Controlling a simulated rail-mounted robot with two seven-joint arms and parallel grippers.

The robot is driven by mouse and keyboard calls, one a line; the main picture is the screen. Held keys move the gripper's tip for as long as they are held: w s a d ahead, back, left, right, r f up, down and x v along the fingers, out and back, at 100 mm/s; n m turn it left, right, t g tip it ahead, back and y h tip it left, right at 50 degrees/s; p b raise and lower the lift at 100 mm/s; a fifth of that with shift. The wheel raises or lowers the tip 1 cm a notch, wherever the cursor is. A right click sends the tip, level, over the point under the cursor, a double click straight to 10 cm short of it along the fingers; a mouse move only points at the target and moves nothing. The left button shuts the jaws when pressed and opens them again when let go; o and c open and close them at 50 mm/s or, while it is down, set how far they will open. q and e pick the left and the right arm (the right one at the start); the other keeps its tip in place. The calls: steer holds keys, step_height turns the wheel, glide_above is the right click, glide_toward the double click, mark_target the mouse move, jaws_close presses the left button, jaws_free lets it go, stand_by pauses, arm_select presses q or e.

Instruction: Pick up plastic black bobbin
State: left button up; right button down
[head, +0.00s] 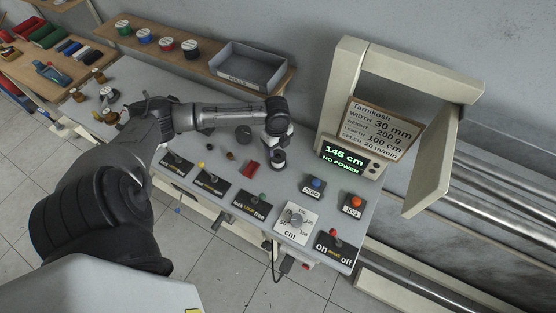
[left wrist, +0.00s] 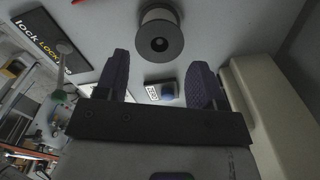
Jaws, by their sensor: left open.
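A black bobbin (left wrist: 160,34) with a pale wound band and a round centre hole shows at the top of the left wrist view, past my fingertips. In the head view the bobbin (head: 278,159) stands on the grey worktop just below the end of my left arm. My left gripper (left wrist: 158,62) is open, with two dark fingers apart and nothing between them. The bobbin lies beyond the fingers, roughly centred on the gap, and no contact shows. The fingers are hard to make out in the head view. My right gripper is not in view.
A red block (head: 250,169) and a dark cylinder (head: 243,132) lie left of the bobbin. The blue-buttoned ZERO box (head: 314,186) and a dial (head: 296,222) are in front. The beige frame (head: 341,85) stands right. A grey bin (head: 249,67) and several spools sit on the shelf behind.

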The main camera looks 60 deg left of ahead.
mark_target(277, 156)
arm_select(q)
steer(key=shift+f, duration=4.25)
steer(key=c, duration=0.5)
